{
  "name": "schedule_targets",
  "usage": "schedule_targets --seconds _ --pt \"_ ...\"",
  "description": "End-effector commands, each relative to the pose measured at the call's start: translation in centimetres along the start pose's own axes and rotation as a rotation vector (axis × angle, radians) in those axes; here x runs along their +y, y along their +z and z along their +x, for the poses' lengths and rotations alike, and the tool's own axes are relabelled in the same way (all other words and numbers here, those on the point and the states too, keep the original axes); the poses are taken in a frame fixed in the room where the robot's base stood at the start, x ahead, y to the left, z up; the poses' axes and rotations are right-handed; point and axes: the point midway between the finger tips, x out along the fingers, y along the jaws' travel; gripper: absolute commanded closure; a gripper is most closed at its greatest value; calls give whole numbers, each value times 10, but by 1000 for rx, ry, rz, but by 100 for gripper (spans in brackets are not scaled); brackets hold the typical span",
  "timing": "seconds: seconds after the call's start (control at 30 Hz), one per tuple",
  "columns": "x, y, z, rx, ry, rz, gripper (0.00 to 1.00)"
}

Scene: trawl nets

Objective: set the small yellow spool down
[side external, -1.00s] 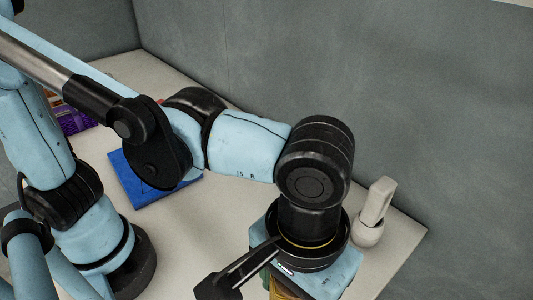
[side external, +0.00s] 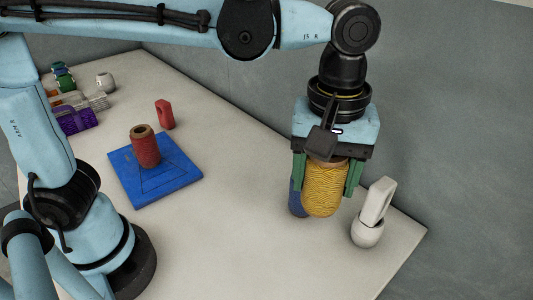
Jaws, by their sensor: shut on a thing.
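The yellow spool (side external: 325,192) is wound with yellow twine and has a brownish top. It is upright at the right of the table. My gripper (side external: 326,182) is over it, pointing down, with its green fingers shut on the spool's left and right sides. I cannot tell whether the spool's bottom touches the table. A wrist part hides some of its top.
A blue object (side external: 297,203) stands behind the spool, partly hidden. A white rounded piece (side external: 367,233) stands close right. A red spool (side external: 145,147) is on a blue mat (side external: 180,170); a red piece (side external: 165,114) lies behind. The table's middle is clear.

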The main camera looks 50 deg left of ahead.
Motion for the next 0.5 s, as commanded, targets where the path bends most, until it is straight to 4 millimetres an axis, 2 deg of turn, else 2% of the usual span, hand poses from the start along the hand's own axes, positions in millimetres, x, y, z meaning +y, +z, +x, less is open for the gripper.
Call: schedule_targets --seconds 0.03,0.17,0.3,0.5 --pt "-2 -24 0 0 0 -78 71" --pt "-13 -76 0 0 0 -262 71" --pt "-33 -131 0 0 0 -458 71" --pt "-69 -193 2 0 0 -694 71"
